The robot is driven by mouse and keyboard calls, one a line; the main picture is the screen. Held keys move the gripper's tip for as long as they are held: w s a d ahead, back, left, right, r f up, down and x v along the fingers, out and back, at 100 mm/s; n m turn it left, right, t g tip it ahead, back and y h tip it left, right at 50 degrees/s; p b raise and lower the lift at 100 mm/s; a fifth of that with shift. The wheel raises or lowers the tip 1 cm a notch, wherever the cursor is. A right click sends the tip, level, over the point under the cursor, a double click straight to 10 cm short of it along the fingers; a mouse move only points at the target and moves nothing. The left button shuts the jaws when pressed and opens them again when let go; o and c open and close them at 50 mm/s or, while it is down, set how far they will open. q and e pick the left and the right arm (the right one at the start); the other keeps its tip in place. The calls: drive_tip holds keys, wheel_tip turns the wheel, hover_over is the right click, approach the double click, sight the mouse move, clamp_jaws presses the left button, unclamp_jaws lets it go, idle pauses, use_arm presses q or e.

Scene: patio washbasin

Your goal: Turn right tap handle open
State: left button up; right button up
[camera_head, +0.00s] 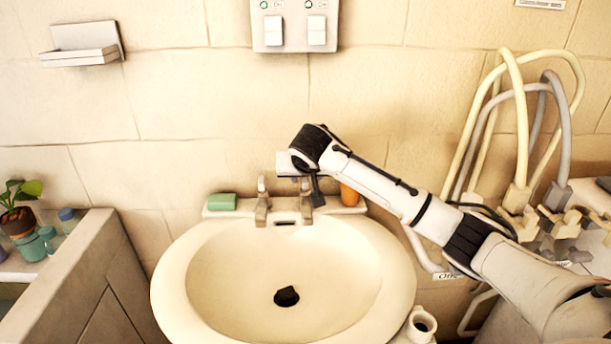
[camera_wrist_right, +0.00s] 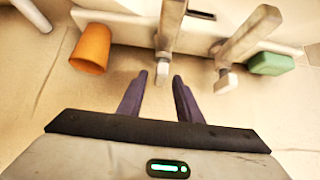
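The right tap (camera_head: 306,203) stands on the back rim of the cream washbasin (camera_head: 175,275). My right gripper (camera_head: 312,187) reaches in from the right above this tap and partly hides its top. In the right wrist view, the right gripper (camera_wrist_right: 160,77) is open, with two dark fingers apart. The right tap (camera_wrist_right: 170,27) shows there with its pale handle end (camera_wrist_right: 163,66) at the gap between the fingertips. I cannot tell whether a finger touches it. The left tap (camera_head: 262,205) stands apart to the left. My left gripper is not in view.
A green soap bar (camera_head: 221,202) lies left of the taps, and an orange cup (camera_head: 349,195) stands close to the right. Hoses (camera_head: 520,120) hang at the right wall. A tiled ledge (camera_head: 75,255) with a plant and bottles is at left. The basin bowl is clear except for its dark drain.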

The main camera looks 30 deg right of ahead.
drive_tip(key=shift+w+d+f, duration=0.1)
drive_tip(key=shift+w+f, duration=0.1)
drive_tip(key=shift+w, duration=0.05)
clamp_jaws()
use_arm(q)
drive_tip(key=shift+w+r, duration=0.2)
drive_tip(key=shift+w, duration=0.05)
